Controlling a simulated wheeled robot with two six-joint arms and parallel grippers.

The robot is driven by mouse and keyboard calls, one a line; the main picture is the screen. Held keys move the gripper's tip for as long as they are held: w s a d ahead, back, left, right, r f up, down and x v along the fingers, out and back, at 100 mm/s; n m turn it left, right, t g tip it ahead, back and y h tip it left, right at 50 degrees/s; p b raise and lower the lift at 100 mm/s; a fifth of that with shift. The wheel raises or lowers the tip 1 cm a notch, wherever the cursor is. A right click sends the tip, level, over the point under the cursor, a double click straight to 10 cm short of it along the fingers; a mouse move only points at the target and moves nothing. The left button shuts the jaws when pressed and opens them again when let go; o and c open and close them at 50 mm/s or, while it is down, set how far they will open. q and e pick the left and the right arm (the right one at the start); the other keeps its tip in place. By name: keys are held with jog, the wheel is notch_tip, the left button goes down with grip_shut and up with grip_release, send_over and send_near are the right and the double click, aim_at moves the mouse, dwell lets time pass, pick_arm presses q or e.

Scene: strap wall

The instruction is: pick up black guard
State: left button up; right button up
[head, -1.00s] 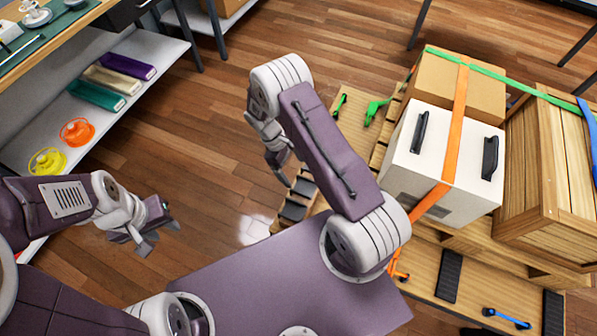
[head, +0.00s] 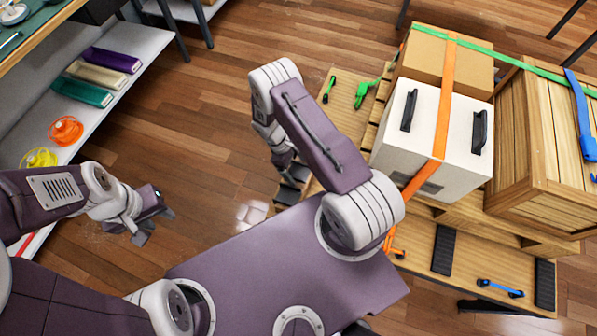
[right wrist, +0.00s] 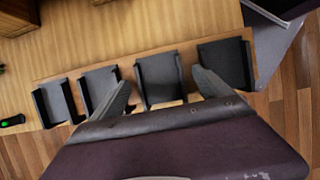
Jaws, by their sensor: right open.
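Several black guards stand in a row on a wooden board. In the right wrist view they are a far-left guard (right wrist: 55,102), a second guard (right wrist: 98,84), a third guard (right wrist: 160,78) and a far-right guard (right wrist: 229,62). My right gripper (right wrist: 163,86) is open and empty, its fingers to either side of the third guard in the picture. I cannot tell how far above it they are. In the head view the right gripper (head: 285,165) is over the guards (head: 287,195), hiding part of them. My left gripper (head: 148,225) hangs over the floor, apart from everything; its jaw opening is unclear.
A pallet to the right bears a white box (head: 430,145), a cardboard box (head: 440,65) and a wooden crate (head: 530,150) under straps. A green ratchet (head: 364,92) lies beside them. A shelf (head: 95,115) with spools stands left. Floor between is clear.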

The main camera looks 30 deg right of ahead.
jog(key=c, duration=1.5)
jog(key=shift+o, duration=0.2)
jog(key=w+a+r+b, duration=0.3)
jog(key=w+a+r, duration=0.5)
jog(key=w+a, duration=0.1)
jog(key=shift+w, duration=0.85)
